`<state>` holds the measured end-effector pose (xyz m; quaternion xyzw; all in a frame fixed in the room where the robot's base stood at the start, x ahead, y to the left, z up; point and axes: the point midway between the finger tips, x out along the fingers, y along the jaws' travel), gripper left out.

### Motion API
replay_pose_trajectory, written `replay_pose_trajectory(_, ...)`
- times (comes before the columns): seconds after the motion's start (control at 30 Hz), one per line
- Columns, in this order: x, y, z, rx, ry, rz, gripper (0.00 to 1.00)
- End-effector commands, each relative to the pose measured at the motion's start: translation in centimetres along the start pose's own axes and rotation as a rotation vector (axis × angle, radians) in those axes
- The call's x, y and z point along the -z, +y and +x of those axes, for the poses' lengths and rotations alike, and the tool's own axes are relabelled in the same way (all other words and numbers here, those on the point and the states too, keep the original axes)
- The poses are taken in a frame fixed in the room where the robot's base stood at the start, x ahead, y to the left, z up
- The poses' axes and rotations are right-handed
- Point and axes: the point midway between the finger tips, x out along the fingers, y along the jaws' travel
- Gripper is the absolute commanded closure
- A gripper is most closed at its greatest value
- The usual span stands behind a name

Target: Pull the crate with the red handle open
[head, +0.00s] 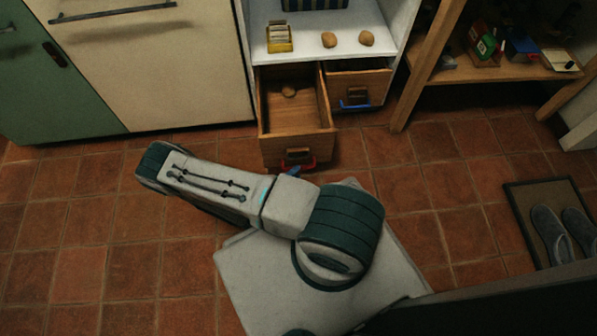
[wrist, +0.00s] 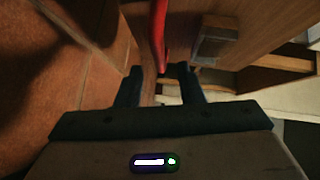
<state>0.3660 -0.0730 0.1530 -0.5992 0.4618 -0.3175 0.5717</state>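The wooden crate with the red handle (head: 270,146) stands pulled well out of the left bay under the white shelf. A small brown round item (head: 289,92) lies inside it. The red handle (head: 309,163) is on its front face, partly hidden by my arm in the head view. In the wrist view the red handle (wrist: 158,32) reaches down to between my fingertips. My gripper (wrist: 160,70) is open, its two dark fingers apart, with a gap beside the handle. In the head view my arm hides most of the gripper.
A second wooden crate with a blue handle (head: 354,104) sits to the right, further in. A yellow card box (head: 279,38) and two brown round items stand on the white shelf (head: 305,50). A wooden rack (head: 425,65) is at right. Tiled floor (head: 80,200) is clear at left.

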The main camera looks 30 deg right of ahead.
Motion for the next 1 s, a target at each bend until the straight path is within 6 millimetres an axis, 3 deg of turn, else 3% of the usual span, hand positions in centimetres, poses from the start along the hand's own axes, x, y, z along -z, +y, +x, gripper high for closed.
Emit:
replay_pose_trajectory(0.3, -0.4, -0.1, -2.4, -0.002, 0.009, 0.000, 0.66)
replay_pose_trajectory(0.6, -0.3, 0.0, -2.8, -0.005, 0.006, -0.005, 0.66)
replay_pose_trajectory(0.77, -0.1, 0.1, -2.1, -0.004, 0.005, -0.006, 0.66)
replay_pose_trajectory(1.0, 0.4, 0.2, 0.8, 0.003, -0.011, -0.012, 0.66)
